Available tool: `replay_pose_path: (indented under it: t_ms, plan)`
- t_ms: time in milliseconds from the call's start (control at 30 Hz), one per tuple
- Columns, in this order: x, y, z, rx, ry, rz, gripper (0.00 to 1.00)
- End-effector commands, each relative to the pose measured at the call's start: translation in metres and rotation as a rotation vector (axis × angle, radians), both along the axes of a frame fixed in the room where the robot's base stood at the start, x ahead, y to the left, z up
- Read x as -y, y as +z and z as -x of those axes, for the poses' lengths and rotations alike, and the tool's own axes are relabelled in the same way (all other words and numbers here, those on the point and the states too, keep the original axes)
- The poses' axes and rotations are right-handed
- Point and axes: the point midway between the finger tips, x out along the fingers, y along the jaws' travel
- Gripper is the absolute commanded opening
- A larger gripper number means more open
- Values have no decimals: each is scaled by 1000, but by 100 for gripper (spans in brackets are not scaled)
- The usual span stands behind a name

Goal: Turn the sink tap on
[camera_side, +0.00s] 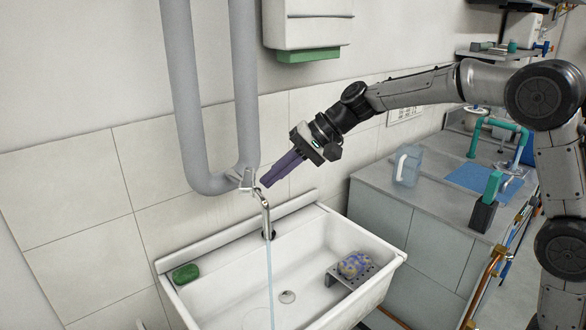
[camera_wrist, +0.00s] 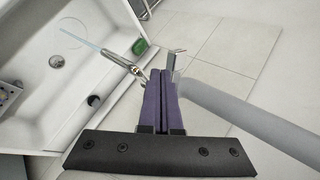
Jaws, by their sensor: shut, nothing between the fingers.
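The metal sink tap (camera_side: 266,212) stands at the back edge of the white sink (camera_side: 213,304). A thin pale blue stream of water (camera_side: 271,285) falls from it into the basin. The tap's lever (camera_side: 246,181) is at its top, beside the grey pipe. My gripper (camera_side: 265,184) points down and left with its long purple fingers shut and empty, tips close to the top of the tap. In the wrist view the fingers (camera_wrist: 161,74) lie together just beside the tap (camera_wrist: 122,60). I cannot tell whether they touch the lever.
A thick grey U-shaped pipe (camera_side: 180,90) runs down the wall close to my fingertips. A green soap (camera_side: 185,273) lies on the sink's left corner, and a sponge (camera_side: 354,265) sits on a rack at right. A jug (camera_side: 407,165) stands on the right counter.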

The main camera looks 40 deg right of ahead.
Motion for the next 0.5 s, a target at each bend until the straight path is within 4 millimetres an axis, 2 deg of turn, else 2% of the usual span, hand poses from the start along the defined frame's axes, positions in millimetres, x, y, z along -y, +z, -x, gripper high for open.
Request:
replay_pose_path:
  t_ms: [133, 500]
  plan:
    - [-8, 1, -6, 2, 1, 0, 0]
    - [-10, 1, -8, 0, 0, 0, 0]
